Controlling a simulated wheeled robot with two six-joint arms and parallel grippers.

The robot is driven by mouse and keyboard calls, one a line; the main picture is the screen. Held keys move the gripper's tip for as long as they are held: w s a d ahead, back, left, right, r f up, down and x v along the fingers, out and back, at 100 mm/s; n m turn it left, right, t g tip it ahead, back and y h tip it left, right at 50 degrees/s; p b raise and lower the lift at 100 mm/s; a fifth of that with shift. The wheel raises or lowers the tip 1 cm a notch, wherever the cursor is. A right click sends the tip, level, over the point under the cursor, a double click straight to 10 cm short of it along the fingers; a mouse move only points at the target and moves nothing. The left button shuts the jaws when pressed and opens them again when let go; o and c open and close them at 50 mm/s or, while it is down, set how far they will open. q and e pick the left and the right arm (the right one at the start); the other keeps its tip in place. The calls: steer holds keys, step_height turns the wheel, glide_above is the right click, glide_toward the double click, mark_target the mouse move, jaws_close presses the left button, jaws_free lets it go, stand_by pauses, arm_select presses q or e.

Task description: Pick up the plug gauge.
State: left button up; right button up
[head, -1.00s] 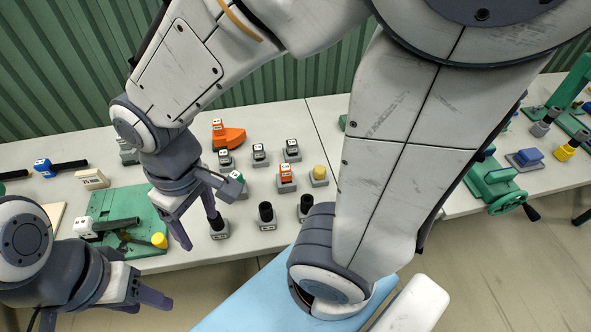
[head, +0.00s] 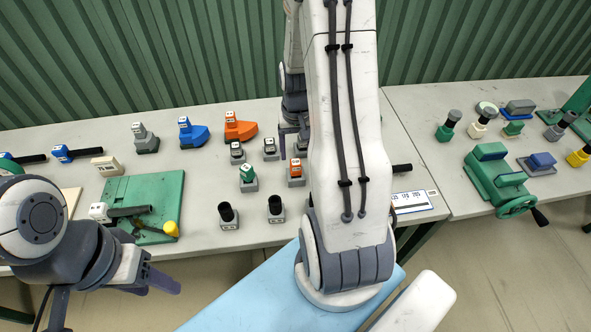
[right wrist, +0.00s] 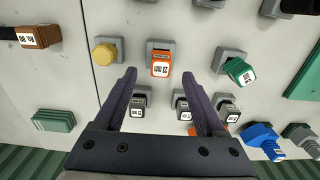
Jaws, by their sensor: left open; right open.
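I cannot tell for sure which piece is the plug gauge. Small labelled pieces sit in grey square bases. An orange-topped one (head: 296,170) lies just ahead of my right gripper's fingertips, between them in the right wrist view (right wrist: 161,64). A green-topped one (head: 248,173) is beside it, and dark-topped ones (right wrist: 182,105) show between and beyond the fingers. My right gripper (right wrist: 158,82) is open and empty; in the head view my arm mostly hides it. My left gripper (head: 150,280) is open and empty, off the table's front edge.
A yellow knob on a base (right wrist: 105,51) and a brown-headed, black-handled tool (right wrist: 38,36) are nearby. Two black cylinders on bases (head: 229,216) (head: 275,209) stand in front. A green plate (head: 165,190) is left; a green vise (head: 497,180) is right. An orange block (head: 238,128) stands behind.

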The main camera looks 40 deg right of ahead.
mark_target(296, 162)
steer(key=shift+w+f+p, duration=0.2)
steer(key=shift+f+p, duration=0.75)
steer(key=shift+f, duration=1.95)
jaws_close()
